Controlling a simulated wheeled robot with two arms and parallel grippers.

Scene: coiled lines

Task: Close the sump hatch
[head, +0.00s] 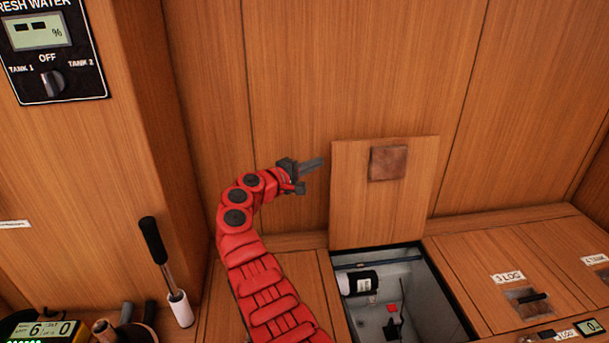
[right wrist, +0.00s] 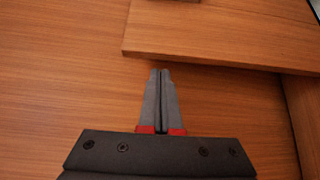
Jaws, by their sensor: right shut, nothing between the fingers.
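The sump hatch lid (head: 352,205) is a wooden panel with a brown square patch (head: 388,162). It stands open, upright against the wooden back wall. Below it is the open sump (head: 425,290), a pale box with a black-and-white cylinder (head: 358,284) and a small red part inside. My right gripper (head: 321,161) is shut and empty, just left of the lid's upper left edge. In the right wrist view its fingertips (right wrist: 160,71) point at the edge of a wooden panel (right wrist: 230,35), likely the lid. I cannot tell if they touch. My left gripper is not in view.
Wooden floor panels flank the opening; the right one has a dark recessed handle (head: 528,297) and a "3 LOG" label. A black-handled tool (head: 165,270) stands left of my arm. A fresh water panel (head: 52,50) is on the left wall.

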